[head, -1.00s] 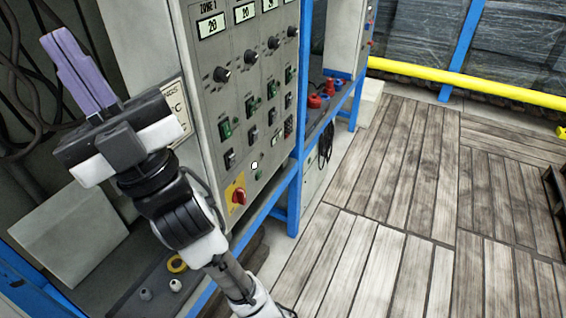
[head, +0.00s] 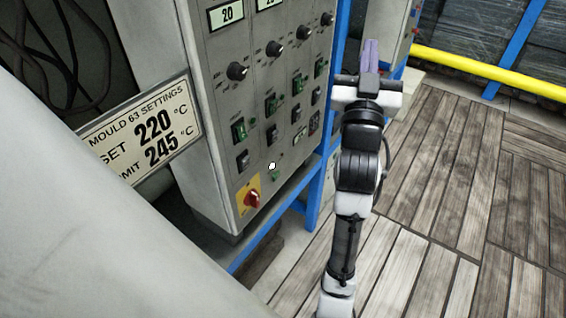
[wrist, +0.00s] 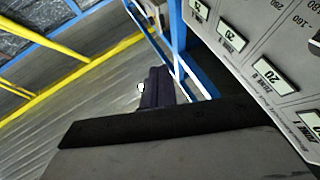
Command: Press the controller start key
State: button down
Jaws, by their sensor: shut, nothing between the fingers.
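The grey controller cabinet (head: 222,165) stands left of centre in the head view. Its face carries displays, black knobs and several rows of switches. Low on it are a small white spot (head: 272,166) and a small green button (head: 275,176) just beneath. I cannot read which control is the start key. My gripper (head: 371,52) is shut and empty, its purple fingers pointing up, to the right of the panel and apart from it. In the wrist view the shut fingers (wrist: 157,88) point towards the floor, with the panel's displays (wrist: 275,77) at the right.
A red rotary switch (head: 251,199) on a yellow plate sits at the panel's lower left. A settings sign (head: 145,135) reads set 220, limit 245 °C. Blue frame posts (head: 318,185) stand beside the cabinet. The wooden floor (head: 440,190) at right is clear. A yellow rail (head: 490,70) runs behind.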

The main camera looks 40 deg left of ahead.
aim_at(276, 176)
jog(key=w+d+f+m+g+h, duration=0.1)
jog(key=w+d+f+m+h, duration=0.3)
jog(key=f, duration=0.5)
jog(key=w+d+f+m+g+h, duration=0.15)
jog(key=w+d+f+h, duration=0.25)
jog(key=w+d+f, duration=0.4)
jog(key=s+a+f+n+y, duration=0.1)
jog(key=s+a+f+y, duration=0.3)
jog(key=f, duration=0.3)
jog(key=s+a+f+y, duration=0.2)
jog(key=s+a+f, duration=0.1)
jog(key=a+f, duration=0.3)
jog(key=s+a+f+n+g+y, duration=0.4)
jog(key=s+f+n+g+y, duration=0.2)
jog(key=s+y, duration=0.4)
notch_tip(276, 176, down, 2)
jog(key=shift+s+a+f+n+y, duration=0.1)
jog(key=shift+s+a+n+y, duration=0.3)
jog(key=shift+s+n, duration=0.4)
jog(key=shift+s, duration=0.1)
jog(key=a+b, duration=0.2)
jog(key=a, duration=0.6)
jog(key=shift+s+a, duration=0.2)
jog(key=shift+a, duration=0.2)
